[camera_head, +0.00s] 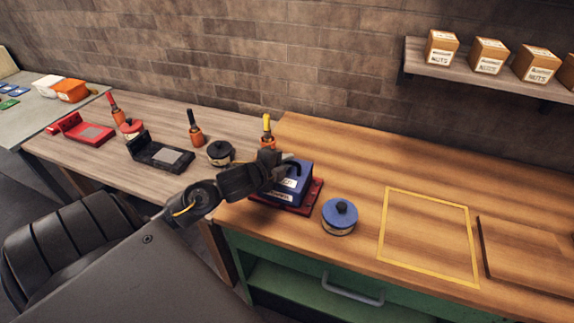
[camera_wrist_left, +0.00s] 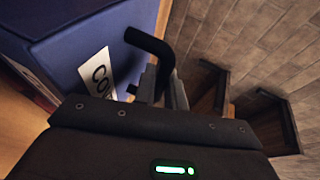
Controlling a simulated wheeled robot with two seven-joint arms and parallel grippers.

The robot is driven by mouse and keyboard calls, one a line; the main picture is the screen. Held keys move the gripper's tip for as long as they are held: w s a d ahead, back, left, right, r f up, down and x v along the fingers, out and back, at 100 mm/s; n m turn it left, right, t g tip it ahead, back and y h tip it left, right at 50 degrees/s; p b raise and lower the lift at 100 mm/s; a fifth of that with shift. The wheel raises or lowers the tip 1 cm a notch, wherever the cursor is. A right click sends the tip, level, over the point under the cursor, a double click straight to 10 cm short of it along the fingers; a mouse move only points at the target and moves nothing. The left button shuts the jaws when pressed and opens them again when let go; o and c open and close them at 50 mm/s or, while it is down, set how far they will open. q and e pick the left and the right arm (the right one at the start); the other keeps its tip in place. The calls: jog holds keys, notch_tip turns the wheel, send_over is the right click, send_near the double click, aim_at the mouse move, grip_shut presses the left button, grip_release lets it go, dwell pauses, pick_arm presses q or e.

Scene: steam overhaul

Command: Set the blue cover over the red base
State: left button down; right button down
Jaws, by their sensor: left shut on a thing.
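The blue cover (camera_head: 292,184), a box with a white label and a dark bar handle, is upright over the red base (camera_head: 317,196). The red base shows as a rim around the cover's lower edge on the wooden worktop; I cannot tell whether a small gap is left between them. My left gripper (camera_head: 284,167) is shut on the cover's handle. In the left wrist view the blue cover (camera_wrist_left: 65,60) fills the left, and its black handle (camera_wrist_left: 150,42) runs into the gripper's fingers (camera_wrist_left: 163,85). My right gripper is not in view.
A round blue-lidded pot (camera_head: 340,217) stands just right of the base. A yellow outlined square (camera_head: 428,236) and a wooden board (camera_head: 528,255) lie further right. An orange-handled tool (camera_head: 267,133) stands behind. Black (camera_head: 160,153) and red (camera_head: 85,131) devices sit on the left table.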

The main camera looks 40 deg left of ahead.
pick_arm(q)
jog(key=shift+w+f, duration=0.1)
jog(key=c, duration=1.5)
grip_release()
jog(key=shift+o, duration=0.2)
jog(key=p+v, duration=0.3)
jog(key=v, duration=0.9)
jog(key=shift+r, duration=0.25)
